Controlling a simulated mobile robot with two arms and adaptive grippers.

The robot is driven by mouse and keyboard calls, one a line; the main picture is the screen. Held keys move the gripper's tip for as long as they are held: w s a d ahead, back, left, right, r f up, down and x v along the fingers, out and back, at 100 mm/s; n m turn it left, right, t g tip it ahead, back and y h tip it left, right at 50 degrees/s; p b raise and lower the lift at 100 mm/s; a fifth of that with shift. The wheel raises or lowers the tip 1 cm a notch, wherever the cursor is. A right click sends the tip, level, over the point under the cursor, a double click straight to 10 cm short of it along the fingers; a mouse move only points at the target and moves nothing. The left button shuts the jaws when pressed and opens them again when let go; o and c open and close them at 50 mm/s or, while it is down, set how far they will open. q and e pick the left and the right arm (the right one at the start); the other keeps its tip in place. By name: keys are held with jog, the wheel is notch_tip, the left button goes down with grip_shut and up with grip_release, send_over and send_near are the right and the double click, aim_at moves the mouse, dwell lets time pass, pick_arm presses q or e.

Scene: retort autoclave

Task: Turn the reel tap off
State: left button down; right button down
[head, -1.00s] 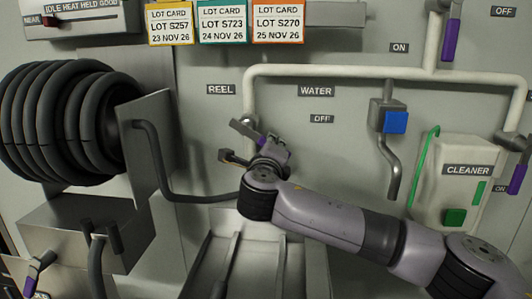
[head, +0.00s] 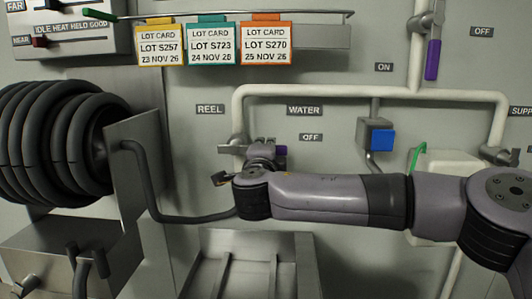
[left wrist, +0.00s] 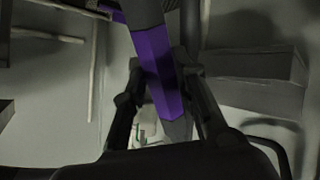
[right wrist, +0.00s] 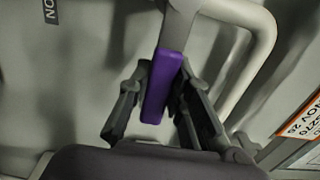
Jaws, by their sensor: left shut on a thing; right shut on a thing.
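The reel tap (head: 236,147) sits on the white pipe below the REEL and WATER labels, left of the OFF label (head: 311,138). Its purple lever end (head: 281,150) shows just past my right gripper (head: 262,152), pointing about sideways to the right. In the right wrist view my right gripper (right wrist: 162,88) is shut around the purple lever (right wrist: 160,90). My left gripper (left wrist: 163,85) is shut around a purple handle (left wrist: 160,65) in the left wrist view. My left arm is out of the head view, and I cannot tell which handle that is.
A black hose reel (head: 55,140) stands at the left. Lot cards (head: 212,45) hang above. A metal tray (head: 250,270) lies below the tap.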

jog(key=shift+a, duration=0.1)
jog(key=c, duration=1.5)
grip_release()
jog(key=shift+a, duration=0.1)
jog(key=shift+o, duration=0.3)
jog(key=shift+s, duration=0.1)
jog(key=s, duration=1.2)
jog(key=shift+w, duration=0.1)
